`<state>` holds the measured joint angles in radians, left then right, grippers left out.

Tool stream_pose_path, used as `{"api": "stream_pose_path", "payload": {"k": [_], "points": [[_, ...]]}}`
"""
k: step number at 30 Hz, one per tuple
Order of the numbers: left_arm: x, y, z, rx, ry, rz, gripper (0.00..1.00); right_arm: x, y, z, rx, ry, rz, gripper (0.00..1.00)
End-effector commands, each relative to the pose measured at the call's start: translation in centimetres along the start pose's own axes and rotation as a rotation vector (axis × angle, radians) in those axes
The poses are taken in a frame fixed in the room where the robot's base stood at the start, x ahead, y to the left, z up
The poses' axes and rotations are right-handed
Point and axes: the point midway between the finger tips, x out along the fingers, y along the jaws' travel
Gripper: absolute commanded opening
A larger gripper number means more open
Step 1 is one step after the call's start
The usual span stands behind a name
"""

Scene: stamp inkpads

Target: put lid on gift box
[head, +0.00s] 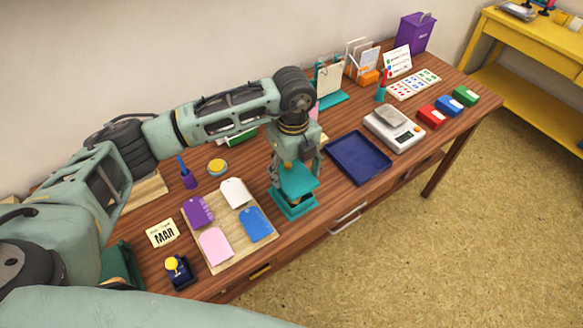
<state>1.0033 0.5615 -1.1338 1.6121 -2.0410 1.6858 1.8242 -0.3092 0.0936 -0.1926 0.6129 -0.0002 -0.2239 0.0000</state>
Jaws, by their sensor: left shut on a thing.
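My left gripper (296,163) points down over the front middle of the table and is shut on a teal lid (299,182). The lid is square and looks slightly tilted. Directly below it stands the teal gift box (294,208), open at the top, near the table's front edge. A gap shows between lid and box, with something dark and tan inside the box. The lid hides part of the box's opening. My right gripper is not in view.
A wooden board (229,228) with several coloured tags lies left of the box. A dark blue tray (358,157) lies to its right, with a scale (393,130) beyond. The wooden table (330,207) has a narrow clear strip between box and tray.

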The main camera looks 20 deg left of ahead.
Motion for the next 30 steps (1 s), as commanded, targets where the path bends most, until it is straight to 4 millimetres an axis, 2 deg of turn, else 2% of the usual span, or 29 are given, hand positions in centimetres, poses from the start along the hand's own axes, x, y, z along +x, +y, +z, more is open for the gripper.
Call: {"api": "stream_pose_path", "payload": {"k": [5,15,30], "points": [[1.7,0.1,0.0,-0.001,0.000,0.002,0.47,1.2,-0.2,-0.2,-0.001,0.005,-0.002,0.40],[4.2,0.0,0.0,0.000,0.000,0.000,0.47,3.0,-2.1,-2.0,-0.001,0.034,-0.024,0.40],[4.7,0.0,0.0,-0.001,0.000,0.000,0.47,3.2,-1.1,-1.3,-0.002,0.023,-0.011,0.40]]}}
